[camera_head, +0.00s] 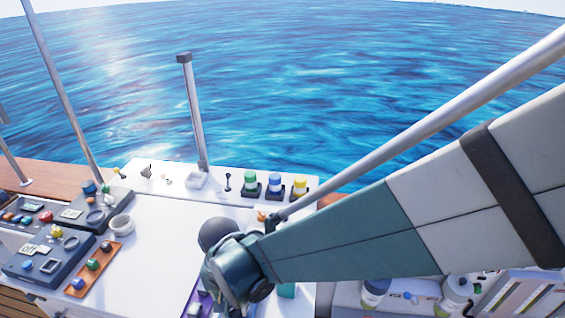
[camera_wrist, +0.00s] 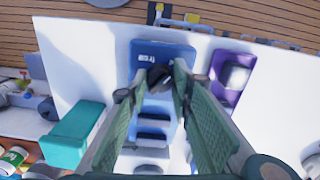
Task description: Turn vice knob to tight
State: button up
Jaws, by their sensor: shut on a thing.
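In the wrist view a blue block-like device (camera_wrist: 177,52), which looks like the vice, lies on the white surface. It has a small pale label and several dark slots. A black knob (camera_wrist: 160,77) sits on it, between the tips of my green-padded gripper (camera_wrist: 154,80). The fingers are shut on the knob, one on each side, and partly cover the device. Its tight mark cannot be read. In the head view my wrist hides the fingertips and the vice.
A purple holder (camera_wrist: 221,92) stands right of the vice and a teal block (camera_wrist: 72,135) stands left. In the head view, dark control panels (camera_head: 40,258) and an orange tray (camera_head: 100,268) are at left. Green, blue and yellow-topped buttons (camera_head: 275,184) line the back edge. Open white surface lies between.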

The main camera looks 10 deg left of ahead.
jog(key=shift+m, duration=0.6)
jog(key=o, duration=0.9)
jog(key=shift+r, duration=0.25)
jog(key=shift+r, duration=5.8)
